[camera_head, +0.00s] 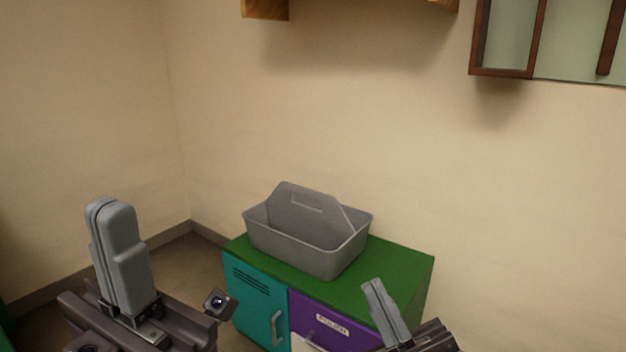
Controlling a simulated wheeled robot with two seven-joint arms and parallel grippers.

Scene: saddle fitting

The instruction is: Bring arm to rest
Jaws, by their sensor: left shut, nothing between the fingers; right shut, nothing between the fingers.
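My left gripper (112,215) stands upright at the lower left, its grey fingers pressed together and pointing up, with nothing between them. It is apart from the cabinet. My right gripper (373,287) is at the bottom, right of the middle, its fingers together and tilted up to the left, empty. It shows in front of the cabinet's purple drawer front and hides part of it. The rest of both arms is mostly out of the frame.
A grey tote with a handle (310,257) sits on a green-topped cabinet (401,262) against the wall. The cabinet has a teal door (252,297) and a purple front (304,313) labelled POLISH. Wooden shelving (508,72) hangs at the upper right. Floor shows at the left.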

